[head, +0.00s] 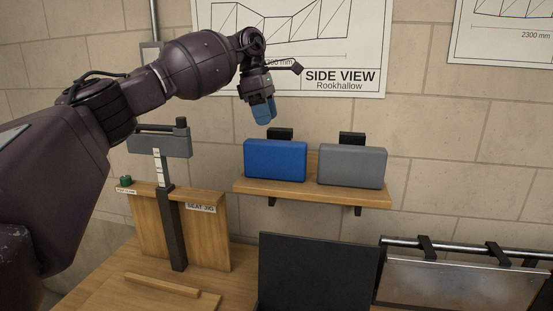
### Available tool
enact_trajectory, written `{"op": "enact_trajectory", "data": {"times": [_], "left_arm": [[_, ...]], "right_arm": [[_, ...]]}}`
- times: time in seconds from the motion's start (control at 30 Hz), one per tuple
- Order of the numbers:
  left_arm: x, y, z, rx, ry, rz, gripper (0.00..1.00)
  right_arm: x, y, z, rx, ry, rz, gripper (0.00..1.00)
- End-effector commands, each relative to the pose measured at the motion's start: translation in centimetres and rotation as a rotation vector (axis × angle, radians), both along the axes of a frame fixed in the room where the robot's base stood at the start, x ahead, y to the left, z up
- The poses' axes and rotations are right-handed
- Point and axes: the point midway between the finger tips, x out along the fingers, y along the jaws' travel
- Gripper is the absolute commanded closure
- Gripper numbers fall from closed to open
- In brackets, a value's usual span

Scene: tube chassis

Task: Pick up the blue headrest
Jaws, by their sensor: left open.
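The blue headrest (275,160) stands upright on the left half of a small wooden wall shelf (312,193). A dark block (280,134) shows just behind its top edge. My left gripper (264,118) hangs above the blue headrest, slightly left of its middle, apart from it and pointing down. It is open, with nothing seen between its fingers. My right gripper is not in view.
A grey headrest (352,166) stands close to the right of the blue one. A wooden seat jig (216,241) with a dark post stands at left. A dark panel (315,272) and a metal rail (470,250) lie below the shelf.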

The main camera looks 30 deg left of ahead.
Motion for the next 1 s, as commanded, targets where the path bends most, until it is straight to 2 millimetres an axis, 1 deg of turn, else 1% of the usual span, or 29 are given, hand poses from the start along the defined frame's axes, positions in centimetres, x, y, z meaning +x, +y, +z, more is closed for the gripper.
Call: {"op": "enact_trajectory", "data": {"times": [0.03,0.1,0.27,0.37,0.5,0.63,0.73,0.93,0.97,1.0], "left_arm": [[0.0,-0.1,-0.6,0.0,0.002,-0.001,0.49],[0.1,-0.3,-1.2,-0.001,0.002,0.0,0.49],[0.1,-0.5,-1.9,-0.001,0.001,0.0,0.49],[0.1,-0.8,-3.0,-0.001,0.003,-0.001,0.49],[0.1,-1.3,-4.9,0.0,0.004,-0.001,0.49],[0.2,-1.6,-6.1,-0.002,0.002,0.0,0.49],[0.3,-1.8,-6.6,-0.001,0.001,0.001,0.49],[0.3,-1.8,-6.7,-0.001,0.0,0.0,0.49],[0.3,-1.8,-6.7,-0.001,0.0,0.0,0.5],[0.3,-1.8,-6.7,-0.001,0.0,0.0,0.57]], "right_arm": [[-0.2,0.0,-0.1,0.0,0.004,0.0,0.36],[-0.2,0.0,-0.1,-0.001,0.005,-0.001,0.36],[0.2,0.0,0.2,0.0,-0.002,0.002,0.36],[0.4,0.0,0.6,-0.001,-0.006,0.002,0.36],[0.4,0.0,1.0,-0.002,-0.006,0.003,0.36],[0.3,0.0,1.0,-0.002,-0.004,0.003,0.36],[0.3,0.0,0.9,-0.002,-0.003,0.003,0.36],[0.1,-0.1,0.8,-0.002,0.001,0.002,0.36],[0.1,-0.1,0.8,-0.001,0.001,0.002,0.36],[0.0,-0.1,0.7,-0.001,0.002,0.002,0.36]]}}
